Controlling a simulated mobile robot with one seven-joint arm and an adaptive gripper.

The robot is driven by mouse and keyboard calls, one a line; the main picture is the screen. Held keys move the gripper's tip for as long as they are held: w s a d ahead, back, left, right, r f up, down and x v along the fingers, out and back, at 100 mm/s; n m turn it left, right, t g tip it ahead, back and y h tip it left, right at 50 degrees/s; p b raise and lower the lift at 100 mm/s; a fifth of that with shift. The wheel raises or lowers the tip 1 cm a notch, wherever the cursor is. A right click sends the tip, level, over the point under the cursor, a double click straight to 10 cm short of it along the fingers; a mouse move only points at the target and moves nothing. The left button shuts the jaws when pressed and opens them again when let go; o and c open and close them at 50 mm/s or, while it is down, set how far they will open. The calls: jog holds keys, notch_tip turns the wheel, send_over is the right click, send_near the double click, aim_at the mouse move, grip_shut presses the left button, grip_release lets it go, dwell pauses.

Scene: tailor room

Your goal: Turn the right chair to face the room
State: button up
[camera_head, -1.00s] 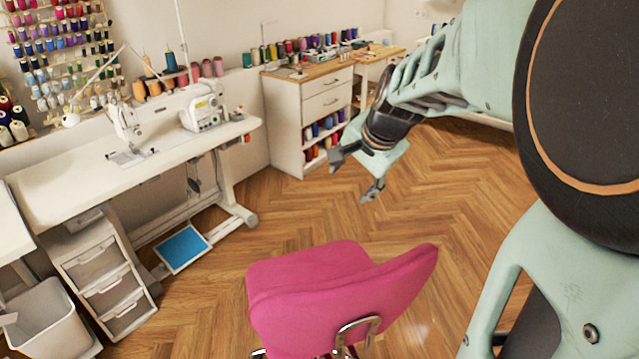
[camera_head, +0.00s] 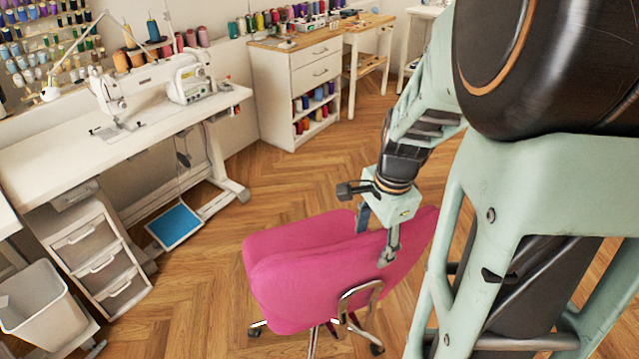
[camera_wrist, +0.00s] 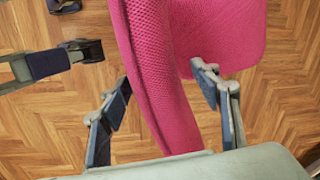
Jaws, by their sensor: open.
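The pink chair (camera_head: 300,262) stands on the wood floor in front of me, with a metal bracket behind its backrest and a wheeled base below. My gripper (camera_head: 375,238) is open at the top of the backrest. In the wrist view, the pink backrest edge (camera_wrist: 160,85) runs between the two open fingers of my gripper (camera_wrist: 165,108), with the seat (camera_wrist: 225,35) beyond. I cannot tell whether a finger touches it.
A white sewing table (camera_head: 60,165) with a machine stands at the left. A white cabinet (camera_head: 290,90) stands at the back. The floor (camera_head: 200,290) between table and chair is clear.

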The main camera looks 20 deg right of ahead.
jog(key=f, duration=0.2)
jog(key=f+b, duration=0.1)
jog(key=f, duration=0.2)
jog(key=w+f, duration=0.1)
jog(key=f, duration=0.1)
jog(key=shift+a+f+b, duration=0.1)
jog(key=shift+f+b, duration=0.2)
jog(key=shift+c, duration=0.4)
grip_shut()
